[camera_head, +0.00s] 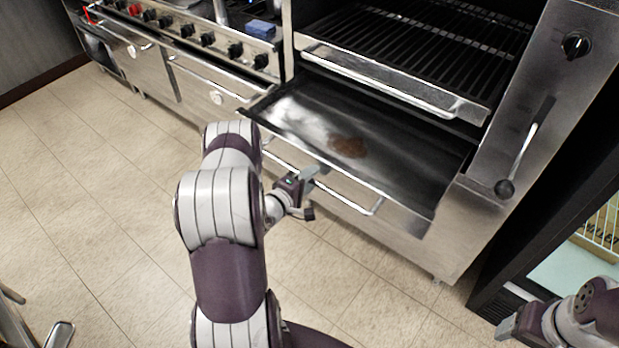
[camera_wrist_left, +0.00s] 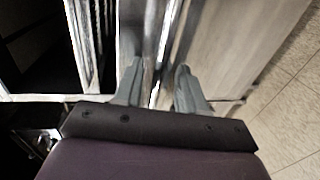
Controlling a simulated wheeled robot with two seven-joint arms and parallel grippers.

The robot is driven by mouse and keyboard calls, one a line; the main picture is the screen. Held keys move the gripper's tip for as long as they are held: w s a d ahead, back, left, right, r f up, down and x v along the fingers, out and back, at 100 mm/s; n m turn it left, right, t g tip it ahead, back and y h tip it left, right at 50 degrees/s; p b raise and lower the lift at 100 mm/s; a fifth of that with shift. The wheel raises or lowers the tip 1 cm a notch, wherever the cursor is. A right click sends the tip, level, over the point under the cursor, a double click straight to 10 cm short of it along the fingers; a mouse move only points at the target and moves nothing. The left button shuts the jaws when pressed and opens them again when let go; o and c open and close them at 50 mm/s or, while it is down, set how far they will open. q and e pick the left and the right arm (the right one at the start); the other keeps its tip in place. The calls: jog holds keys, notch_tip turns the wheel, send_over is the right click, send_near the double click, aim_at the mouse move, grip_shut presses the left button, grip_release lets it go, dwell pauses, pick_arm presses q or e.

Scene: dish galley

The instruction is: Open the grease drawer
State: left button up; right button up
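The grease drawer (camera_head: 285,110) under the grill stands pulled out, its dark shiny pan showing a brown grease patch (camera_head: 347,147). Its front carries a horizontal bar handle (camera_head: 355,202). My left gripper (camera_head: 310,192) is at the drawer front by the handle, fingers spread. In the left wrist view its two grey fingers (camera_wrist_left: 157,82) are apart, with shiny metal edges between them; I see no finger clearly pressed on the bar. My right gripper (camera_head: 512,325) is at the lower right, away from the drawer, its finger gap unclear.
The grill (camera_head: 420,45) with dark grates is above the drawer, with a lever (camera_head: 525,145) on its right panel. A range with knobs (camera_head: 208,39) and oven doors stands at left. A dark open cabinet is at right. The tiled floor (camera_head: 100,190) is clear in front.

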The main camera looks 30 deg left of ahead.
pick_arm(q)
jog(key=v, duration=1.2)
jog(key=shift+s, duration=0.3)
jog(key=shift+r, duration=0.15)
